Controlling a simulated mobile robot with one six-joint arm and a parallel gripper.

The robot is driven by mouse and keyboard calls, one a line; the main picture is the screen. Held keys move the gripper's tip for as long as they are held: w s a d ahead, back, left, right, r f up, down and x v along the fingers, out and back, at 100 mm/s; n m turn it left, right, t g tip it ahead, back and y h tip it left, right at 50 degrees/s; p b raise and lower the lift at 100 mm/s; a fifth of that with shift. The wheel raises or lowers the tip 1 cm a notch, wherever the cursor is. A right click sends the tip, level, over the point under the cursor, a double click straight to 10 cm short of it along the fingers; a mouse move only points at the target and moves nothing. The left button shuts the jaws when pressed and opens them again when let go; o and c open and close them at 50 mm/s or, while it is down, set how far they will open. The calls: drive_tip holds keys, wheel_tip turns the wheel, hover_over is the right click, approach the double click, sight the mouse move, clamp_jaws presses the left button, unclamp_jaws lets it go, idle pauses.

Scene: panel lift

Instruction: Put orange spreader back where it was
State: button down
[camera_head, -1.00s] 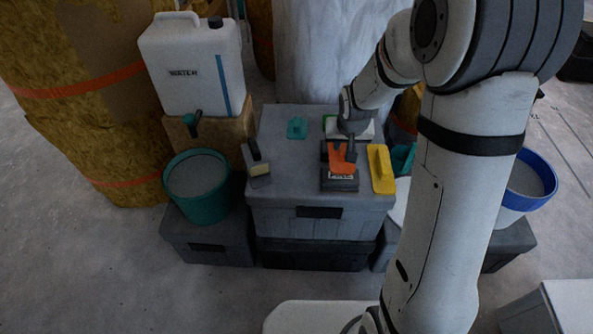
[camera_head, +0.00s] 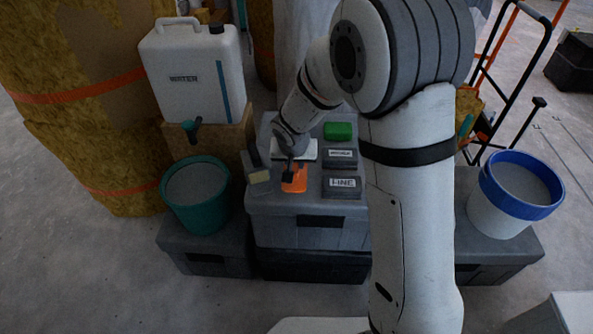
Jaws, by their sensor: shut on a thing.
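The orange spreader (camera_head: 294,180) is in my gripper (camera_head: 290,170), over the left-middle part of the grey box top (camera_head: 256,203). My gripper points down and is shut on it. I cannot tell whether the spreader touches the box top or hangs just above it. To its right, apart from it, are two dark labelled blocks, a front one (camera_head: 342,188) reading "FINE" and one behind (camera_head: 341,159). The front block's top is bare.
A tool with a dark handle and pale block (camera_head: 258,172) stands close left of the spreader. A green block (camera_head: 338,130) lies at the back. A teal bucket (camera_head: 196,195) and water can (camera_head: 192,75) stand left. A blue-rimmed bucket (camera_head: 516,195) is right. My arm hides the box's right side.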

drive_tip(key=shift+f+b, duration=0.3)
drive_tip(key=shift+f, duration=1)
drive_tip(key=shift+f, duration=0.15)
drive_tip(key=c, duration=1.3)
unclamp_jaws()
drive_tip(key=shift+o, duration=0.2)
